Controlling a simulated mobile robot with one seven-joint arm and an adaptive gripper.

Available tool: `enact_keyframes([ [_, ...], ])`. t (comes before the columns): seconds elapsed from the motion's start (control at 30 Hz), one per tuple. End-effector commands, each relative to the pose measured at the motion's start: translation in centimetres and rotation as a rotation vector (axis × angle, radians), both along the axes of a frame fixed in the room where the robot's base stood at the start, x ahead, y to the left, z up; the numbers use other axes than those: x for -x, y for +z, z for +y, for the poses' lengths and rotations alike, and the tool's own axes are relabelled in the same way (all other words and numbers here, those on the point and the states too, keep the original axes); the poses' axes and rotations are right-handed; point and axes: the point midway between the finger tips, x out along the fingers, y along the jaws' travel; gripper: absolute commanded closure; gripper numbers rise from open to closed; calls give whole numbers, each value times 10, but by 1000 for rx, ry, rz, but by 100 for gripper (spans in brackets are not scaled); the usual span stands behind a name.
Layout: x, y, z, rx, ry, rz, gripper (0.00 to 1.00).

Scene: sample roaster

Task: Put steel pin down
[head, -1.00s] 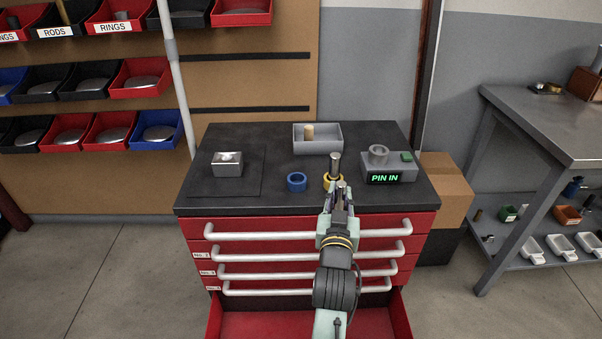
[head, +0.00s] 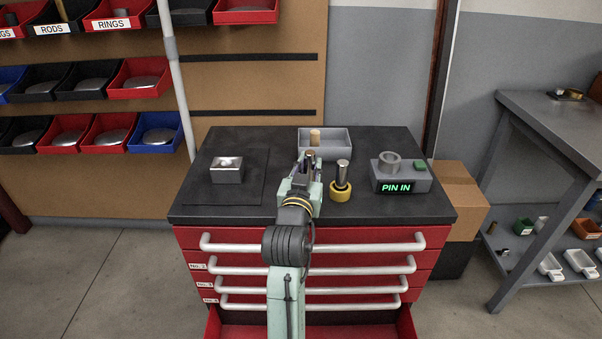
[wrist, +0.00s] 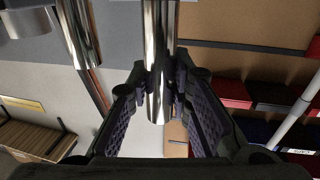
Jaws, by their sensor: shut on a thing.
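My gripper (head: 309,168) is shut on a steel pin (wrist: 158,75), which stands upright between the fingers in the wrist view. The pin's top (head: 310,155) shows just above the fingers in the head view. What lies under the held pin is hidden by my gripper and arm. A second steel pin (head: 343,172) stands in a yellow ring (head: 340,191), to the right of my gripper and apart from it. It also shows at the upper left of the wrist view (wrist: 78,35).
A grey tray (head: 340,140) with a tan peg (head: 315,137) stands behind my gripper. A grey fixture (head: 404,184) reading "PIN IN" is at right, a metal block (head: 227,170) at left. The cabinet's black top (head: 265,145) has free room between block and gripper.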

Motion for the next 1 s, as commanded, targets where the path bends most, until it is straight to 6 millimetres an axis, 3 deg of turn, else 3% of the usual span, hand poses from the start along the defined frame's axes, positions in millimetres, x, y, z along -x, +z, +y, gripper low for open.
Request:
enact_keyframes([
  [0.2, -19, -1, 20, -1, 1, -4, 100],
  [0.53, -20, -36, 21, 0, 0, -2, 100],
  [0.93, -20, -42, 20, 0, 0, -4, 100],
  [0.97, -20, -41, 20, -1, 0, -1, 79],
  [1.0, -20, -41, 20, -1, 0, -1, 76],
])
